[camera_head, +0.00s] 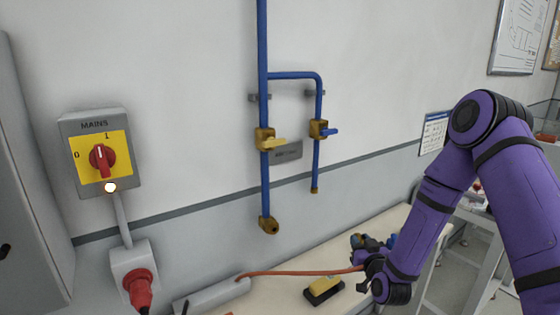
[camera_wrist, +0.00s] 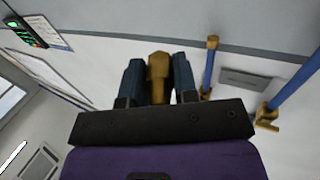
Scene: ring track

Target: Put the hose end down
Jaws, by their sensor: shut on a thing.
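My gripper (camera_wrist: 158,62) is shut on the brass hose end (camera_wrist: 158,78), which sits between the two dark blue fingers in the wrist view. In the head view my gripper (camera_head: 374,243) is at the lower right, low over the bench (camera_head: 282,288) and partly hidden by my wrist. The orange hose (camera_head: 300,273) runs from the left of the bench to my wrist. I cannot see the hose end clearly in the head view.
A yellow and black object (camera_head: 323,290) and a grey box (camera_head: 212,296) are on the bench. A mains switch (camera_head: 101,158) is at left.

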